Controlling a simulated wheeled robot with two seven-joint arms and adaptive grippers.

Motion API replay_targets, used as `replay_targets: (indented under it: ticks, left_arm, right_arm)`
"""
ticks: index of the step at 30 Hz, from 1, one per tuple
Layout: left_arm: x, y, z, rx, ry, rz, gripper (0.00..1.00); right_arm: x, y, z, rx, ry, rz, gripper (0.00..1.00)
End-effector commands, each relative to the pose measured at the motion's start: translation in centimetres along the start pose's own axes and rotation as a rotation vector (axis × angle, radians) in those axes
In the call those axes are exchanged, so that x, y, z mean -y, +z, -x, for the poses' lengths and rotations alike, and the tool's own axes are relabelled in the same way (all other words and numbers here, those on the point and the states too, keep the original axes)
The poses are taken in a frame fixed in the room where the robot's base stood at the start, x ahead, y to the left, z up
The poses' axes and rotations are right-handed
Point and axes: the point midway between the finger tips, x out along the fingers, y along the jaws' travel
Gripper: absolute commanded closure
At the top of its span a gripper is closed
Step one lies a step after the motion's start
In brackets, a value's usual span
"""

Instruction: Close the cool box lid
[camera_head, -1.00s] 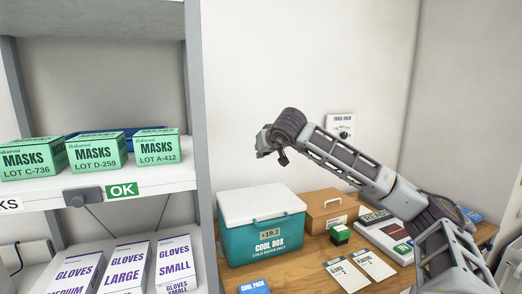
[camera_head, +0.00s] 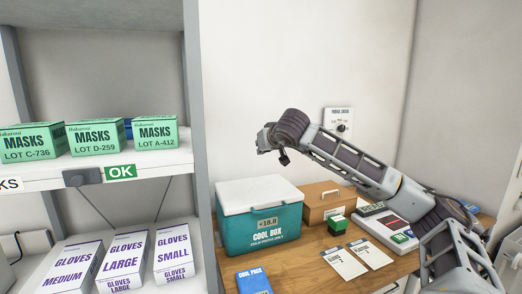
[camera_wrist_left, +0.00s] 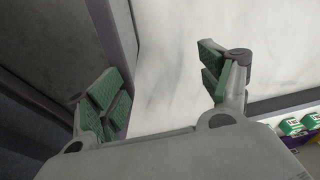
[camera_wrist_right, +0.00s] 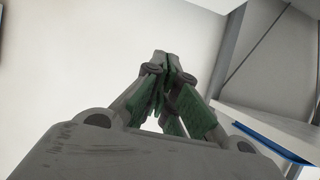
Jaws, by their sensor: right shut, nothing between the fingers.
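The cool box (camera_head: 262,226) is teal with a white lid (camera_head: 258,193) and stands on the wooden desk in the head view. Its lid lies flat across the top and looks closed. The front display reads about +18.8. My right arm reaches in from the right, and its end hangs in the air above the box, apart from it. In the right wrist view my right gripper (camera_wrist_right: 168,75) is shut with its fingers together and nothing between them. In the left wrist view my left gripper (camera_wrist_left: 165,80) is open and empty; it is outside the head view.
A shelf (camera_head: 203,120) with mask and glove boxes stands left of the cool box. A brown box (camera_head: 321,203), a green-topped block (camera_head: 338,225), cards (camera_head: 344,263) and a device (camera_head: 384,232) lie to its right. A blue cool pack (camera_head: 254,279) lies in front.

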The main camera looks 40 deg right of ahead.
Motion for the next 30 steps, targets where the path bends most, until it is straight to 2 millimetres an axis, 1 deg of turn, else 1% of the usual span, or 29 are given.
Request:
replay_targets:
  ticks: [1, 3, 14, 21, 30]
  left_arm:
    - [-0.1, -0.8, -0.4, -0.008, 0.001, 0.002, 0.24]
    - [-0.3, -1.8, -0.6, -0.014, 0.003, 0.003, 0.24]
    - [-1.5, -6.7, -0.5, -0.042, 0.015, 0.011, 0.24]
    - [-2.2, -9.8, 0.1, -0.058, 0.024, 0.016, 0.24]
    - [-2.9, -12.6, 1.5, -0.067, 0.035, 0.02, 0.24]
  right_arm:
    - [0.0, 0.5, -0.1, -0.009, 0.001, 0.001, 1.0]
    - [0.0, 0.7, -0.1, -0.023, 0.001, 0.001, 1.0]
    - [0.0, 1.7, 0.3, -0.094, 0.001, 0.001, 1.0]
    - [0.0, 2.5, 0.7, -0.134, 0.0, 0.001, 1.0]
    - [0.1, 3.3, 1.1, -0.171, -0.002, 0.003, 1.0]
